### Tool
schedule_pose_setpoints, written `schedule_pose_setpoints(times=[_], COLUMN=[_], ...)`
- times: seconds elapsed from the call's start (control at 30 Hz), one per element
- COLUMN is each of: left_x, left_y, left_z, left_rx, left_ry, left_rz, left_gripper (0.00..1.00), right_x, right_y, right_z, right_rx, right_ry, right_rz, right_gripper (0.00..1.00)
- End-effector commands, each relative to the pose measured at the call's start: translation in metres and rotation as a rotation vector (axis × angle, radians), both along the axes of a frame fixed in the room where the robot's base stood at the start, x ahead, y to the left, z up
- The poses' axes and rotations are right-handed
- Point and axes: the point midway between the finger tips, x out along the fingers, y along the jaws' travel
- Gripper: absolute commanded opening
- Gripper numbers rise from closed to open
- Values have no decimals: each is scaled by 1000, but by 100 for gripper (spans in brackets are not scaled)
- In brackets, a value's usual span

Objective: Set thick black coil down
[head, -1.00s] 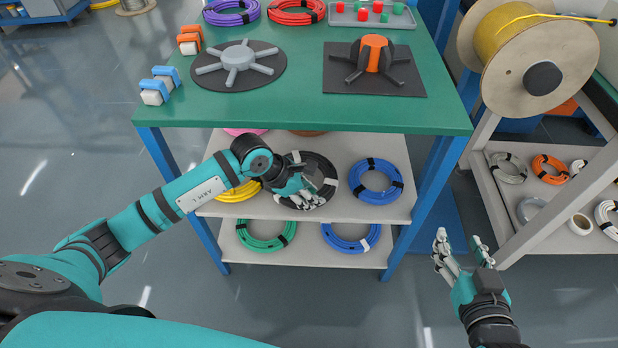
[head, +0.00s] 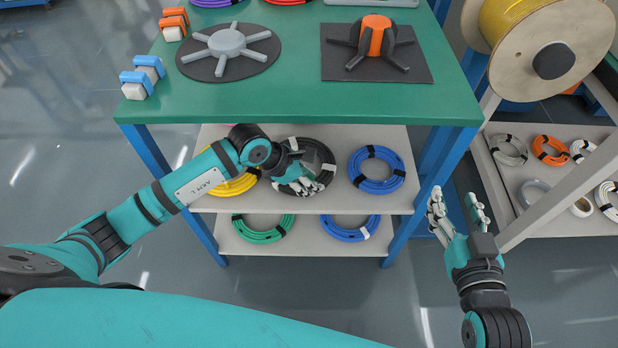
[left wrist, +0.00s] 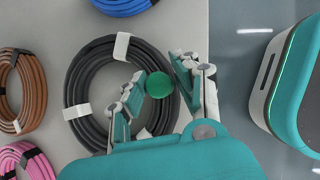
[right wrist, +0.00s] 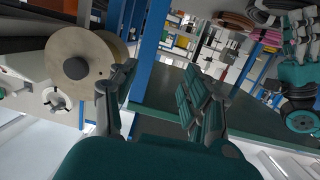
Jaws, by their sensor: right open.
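The thick black coil (head: 318,154), bound with white bands, lies flat or nearly flat at the middle shelf, between a yellow and a blue coil. It also shows in the left wrist view (left wrist: 82,82). My left gripper (head: 301,183) is at the coil's near side in the head view. In the left wrist view its fingers (left wrist: 158,75) straddle the coil's rim, one inside the ring and one outside. Whether they press on the rim is unclear; the palm hides part of the coil. My right gripper (head: 458,203) is open and empty, right of the table.
Yellow (head: 232,184) and blue (head: 377,170) coils flank the black one. Green (head: 262,236) and blue (head: 350,233) coils lie on the lower shelf. The green tabletop (head: 300,107) overhangs the shelves. A large spool (head: 590,55) stands on a rack at right.

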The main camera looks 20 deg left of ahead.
Motion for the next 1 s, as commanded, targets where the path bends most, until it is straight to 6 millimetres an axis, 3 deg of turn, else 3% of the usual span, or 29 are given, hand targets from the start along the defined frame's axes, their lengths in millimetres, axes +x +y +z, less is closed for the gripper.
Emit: schedule_pose_setpoints(times=[0.03,0.13,0.47,0.63,0.7,1.0], left_x=[0,0,0,-5,-10,-56], left_y=[0,0,0,9,14,73], left_z=[0,0,2,19,30,26], left_rx=[0,0,0,1,2,6], left_ry=[0,0,0,-1,-3,6], left_rz=[0,0,0,1,0,2], left_gripper=[38,51,51,51,51,51], right_x=[0,0,0,-9,-16,-37], right_y=[0,0,0,-5,-9,-19], right_z=[0,0,-1,-21,-33,-63], right_rx=[0,0,-2,-32,-51,-94], right_ry=[0,1,10,135,212,396], right_rz=[0,0,0,-7,-12,-27], right_gripper=[49,49,49,49,49,49])
